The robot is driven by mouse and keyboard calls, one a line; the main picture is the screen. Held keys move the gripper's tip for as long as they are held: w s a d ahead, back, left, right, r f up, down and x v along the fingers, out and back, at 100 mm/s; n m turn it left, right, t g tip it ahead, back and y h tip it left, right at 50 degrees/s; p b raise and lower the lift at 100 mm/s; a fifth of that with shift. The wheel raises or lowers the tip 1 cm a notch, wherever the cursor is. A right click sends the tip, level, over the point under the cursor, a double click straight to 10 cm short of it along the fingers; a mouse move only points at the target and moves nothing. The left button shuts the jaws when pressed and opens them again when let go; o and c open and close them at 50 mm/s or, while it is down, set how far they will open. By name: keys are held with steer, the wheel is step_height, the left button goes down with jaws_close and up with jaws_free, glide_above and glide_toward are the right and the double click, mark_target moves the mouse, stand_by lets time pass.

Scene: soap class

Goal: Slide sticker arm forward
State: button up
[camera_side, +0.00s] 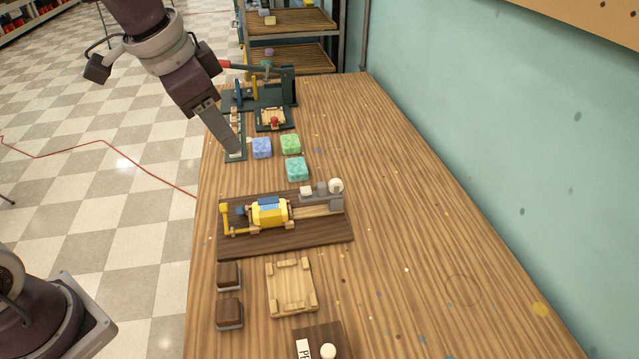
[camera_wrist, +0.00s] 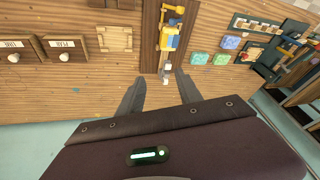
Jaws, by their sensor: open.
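The sticker machine sits on a dark wooden board in the middle of the table. It has a yellow drum (camera_side: 269,211) with a blue top and a grey arm (camera_side: 322,196) with a white round knob (camera_side: 336,185) at its right end. My gripper (camera_side: 236,152) shows in the side view up and left of the machine, pointing down; its height is hard to judge. In the wrist view my gripper (camera_wrist: 160,78) is open and empty. The grey arm's knob end (camera_wrist: 167,72) appears between the fingertips there, apparently beyond them, with no clear contact.
Blue (camera_side: 262,148), green (camera_side: 291,144) and teal (camera_side: 297,169) soap blocks lie behind the machine. A dark-green press (camera_side: 283,92) stands at the far end. Two brown stamps (camera_side: 229,312) and a wooden tray (camera_side: 291,289) lie in front.

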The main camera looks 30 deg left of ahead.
mark_target(320, 185)
steer(key=w+d+f+m+h, duration=0.1)
steer(key=w+f, duration=0.4)
steer(key=w+f+m+h, duration=0.1)
steer(key=w+f, duration=0.4)
steer(key=w, duration=0.1)
steer(key=w+d+f+m+g, duration=0.1)
steer(key=w+f+m, duration=0.1)
steer(key=w+f, duration=0.3)
steer(key=shift+w+d+f+h, duration=0.3)
steer(key=shift+w+f+h, duration=0.1)
steer(key=shift+w, duration=0.3)
steer(key=x, duration=0.7)
steer(key=shift+f, duration=0.25)
steer(key=shift+c, duration=0.4)
jaws_close()
